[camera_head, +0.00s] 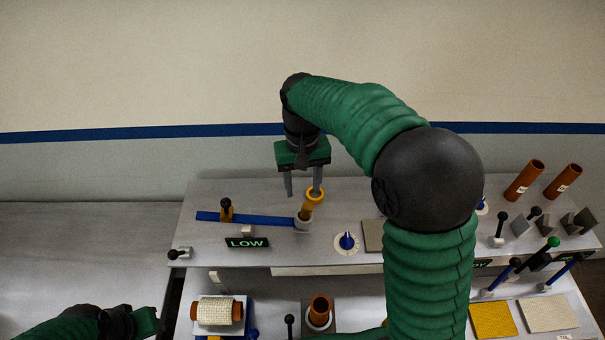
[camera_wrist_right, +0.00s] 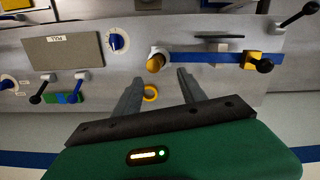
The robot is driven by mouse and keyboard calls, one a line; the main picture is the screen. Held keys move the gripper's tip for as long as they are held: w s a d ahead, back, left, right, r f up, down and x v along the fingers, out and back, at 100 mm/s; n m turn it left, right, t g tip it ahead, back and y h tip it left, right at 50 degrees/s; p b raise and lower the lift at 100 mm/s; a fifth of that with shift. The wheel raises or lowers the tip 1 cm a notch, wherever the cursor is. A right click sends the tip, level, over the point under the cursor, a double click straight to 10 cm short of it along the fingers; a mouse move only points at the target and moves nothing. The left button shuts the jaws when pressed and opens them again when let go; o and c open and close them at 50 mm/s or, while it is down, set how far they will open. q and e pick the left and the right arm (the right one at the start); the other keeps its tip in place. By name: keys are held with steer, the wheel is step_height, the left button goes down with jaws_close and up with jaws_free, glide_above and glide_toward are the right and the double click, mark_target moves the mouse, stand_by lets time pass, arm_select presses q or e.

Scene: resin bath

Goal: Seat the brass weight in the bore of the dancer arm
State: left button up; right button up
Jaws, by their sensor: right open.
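The dancer arm is a flat blue bar (camera_head: 245,219) on the upper deck, with a pale collar (camera_head: 303,224) at its right end. The brass weight (camera_head: 307,208), a yellow-orange cylinder topped by a yellow ring, stands at that collar and leans right in the head view. Its lower end is hidden in or behind the collar; I cannot tell how deep it sits. My right gripper (camera_head: 303,188) is open just behind the weight's top. In the wrist view, the weight (camera_wrist_right: 155,63) and ring show beyond the open fingers (camera_wrist_right: 158,88). My left gripper (camera_head: 145,321) is at lower left, fingers unclear.
A LOW sign (camera_head: 247,243) and a blue dial (camera_head: 347,242) flank the collar. A black-knobbed lever (camera_head: 226,208) stands over the bar. Brown tubes (camera_head: 522,180) and several levers are at right. A white roll (camera_head: 214,311) and a brown cup (camera_head: 320,311) are on the lower deck.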

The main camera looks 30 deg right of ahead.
step_height(320, 180, up, 6)
arm_select(q)
steer(key=shift+a+f, duration=0.1)
steer(key=shift+f, duration=0.15)
arm_select(e)
steer(key=s+a+f+n+t, duration=0.3)
steer(key=s+f, duration=0.9)
steer(key=f, duration=0.4)
steer(key=shift+s+a+f, duration=0.15)
steer(key=shift+s+f, duration=0.1)
steer(key=shift+f, duration=0.1)
steer(key=shift+w, duration=0.1)
